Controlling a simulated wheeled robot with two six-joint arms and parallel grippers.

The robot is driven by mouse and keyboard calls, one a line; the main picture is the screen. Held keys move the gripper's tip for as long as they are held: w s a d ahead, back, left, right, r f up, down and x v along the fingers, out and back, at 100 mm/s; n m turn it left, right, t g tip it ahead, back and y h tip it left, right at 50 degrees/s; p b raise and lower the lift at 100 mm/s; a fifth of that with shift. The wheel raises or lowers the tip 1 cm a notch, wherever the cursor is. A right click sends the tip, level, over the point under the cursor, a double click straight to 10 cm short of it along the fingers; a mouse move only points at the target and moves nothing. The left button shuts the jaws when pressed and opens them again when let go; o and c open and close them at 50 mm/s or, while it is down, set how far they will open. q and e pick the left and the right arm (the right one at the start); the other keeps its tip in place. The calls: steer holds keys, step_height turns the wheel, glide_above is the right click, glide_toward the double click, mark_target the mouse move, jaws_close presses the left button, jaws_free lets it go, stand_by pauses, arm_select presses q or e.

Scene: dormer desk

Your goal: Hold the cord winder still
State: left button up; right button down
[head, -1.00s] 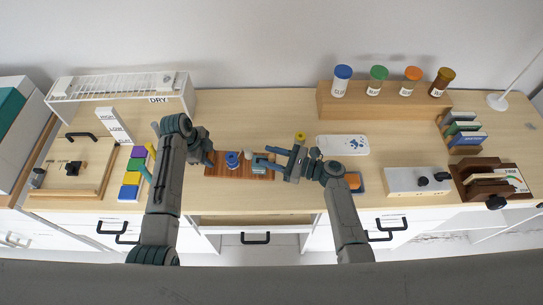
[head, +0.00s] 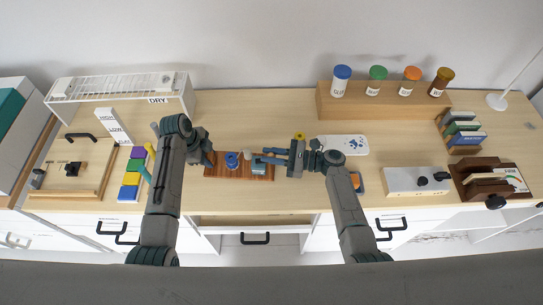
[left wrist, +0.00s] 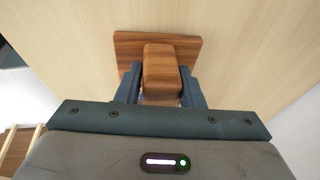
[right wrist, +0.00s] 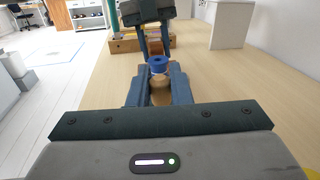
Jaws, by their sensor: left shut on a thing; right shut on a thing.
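The cord winder has a brown wooden base (head: 240,178) with a blue spool (head: 232,160) standing on it, also seen in the right wrist view (right wrist: 158,63). My left gripper (head: 210,157) is shut on a wooden block (left wrist: 161,75) at the base's left end, its fingers on either side. My right gripper (head: 265,156) comes in from the right, shut on a pale wooden rounded piece, apparently the winder's handle (right wrist: 160,92). The fingers hide part of it.
Coloured blocks (head: 131,179) stand left of my left arm. A grey box with knobs (head: 415,181) stands to the right. The desk behind the winder is clear.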

steer(key=n+g, duration=0.1)
steer(key=g, duration=0.1)
steer(key=w+n+g, duration=0.1)
steer(key=n+g, duration=0.1)
steer(key=g, duration=0.1)
steer(key=n+g, duration=0.1)
steer(key=g, duration=0.1)
steer(key=shift+w+a+f+n+h, duration=0.1)
steer(key=shift+w+a+n+h, duration=0.3)
steer(key=shift+n+g, duration=0.4)
steer(key=shift+g, duration=0.4)
steer(key=shift+g, duration=0.3)
steer(key=c, duration=1.4)
jaws_free()
steer(key=shift+o, duration=0.2)
steer(key=shift+w+r, duration=0.1)
steer(key=shift+r, duration=0.1)
steer(key=shift+r, duration=0.5)
step_height(320, 180, up, 9)
steer(key=shift+s, duration=0.2)
